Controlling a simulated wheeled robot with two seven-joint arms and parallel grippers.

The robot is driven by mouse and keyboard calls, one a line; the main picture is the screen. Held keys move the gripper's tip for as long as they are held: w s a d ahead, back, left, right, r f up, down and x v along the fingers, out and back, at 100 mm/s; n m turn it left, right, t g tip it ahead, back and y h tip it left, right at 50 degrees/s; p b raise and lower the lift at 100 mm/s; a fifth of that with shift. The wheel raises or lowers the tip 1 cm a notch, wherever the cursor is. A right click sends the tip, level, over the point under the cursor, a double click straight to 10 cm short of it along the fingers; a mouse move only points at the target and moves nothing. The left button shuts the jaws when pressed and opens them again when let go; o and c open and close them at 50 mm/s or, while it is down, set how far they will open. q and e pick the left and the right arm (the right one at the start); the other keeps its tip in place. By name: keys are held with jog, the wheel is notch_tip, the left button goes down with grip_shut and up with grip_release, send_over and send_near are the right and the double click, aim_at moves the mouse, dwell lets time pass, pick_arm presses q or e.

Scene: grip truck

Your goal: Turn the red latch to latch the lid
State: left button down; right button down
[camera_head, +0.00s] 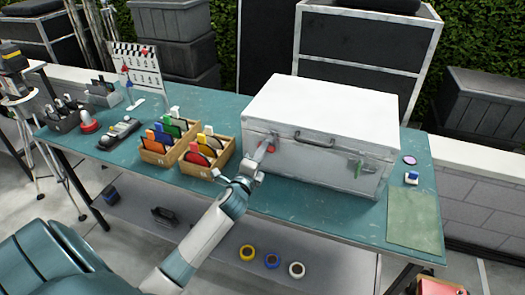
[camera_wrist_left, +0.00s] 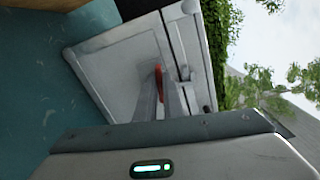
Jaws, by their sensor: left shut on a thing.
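A white case (camera_head: 330,110) with a closed lid stands on the teal table. Its front carries a red latch (camera_head: 271,149) at the left, a handle in the middle and a green latch (camera_head: 358,170) at the right. My left gripper (camera_head: 266,150) is at the red latch, shut on it. In the left wrist view the red latch (camera_wrist_left: 159,77) shows between the fingers of my left gripper (camera_wrist_left: 158,88), against the case front (camera_wrist_left: 120,72). The fingers hide part of the latch. My right gripper is not in view.
Wooden boxes (camera_head: 208,157) with coloured cards stand left of the case, near my left arm. A clapperboard (camera_head: 138,68) stands farther left. A green mat (camera_head: 413,218) lies at the right. Tape rolls (camera_head: 272,261) are on the lower shelf.

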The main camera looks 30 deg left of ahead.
pick_arm(q)
jog(key=shift+f+n, duration=0.15)
jog(key=shift+n, duration=0.95)
jog(key=c, duration=1.9)
grip_release()
jog(key=shift+o, duration=0.2)
jog(key=shift+s, duration=0.1)
jog(key=b+v, duration=0.4)
jog(key=v, duration=1.3)
jog(key=shift+d, duration=0.15)
jog(key=shift+s, duration=0.15)
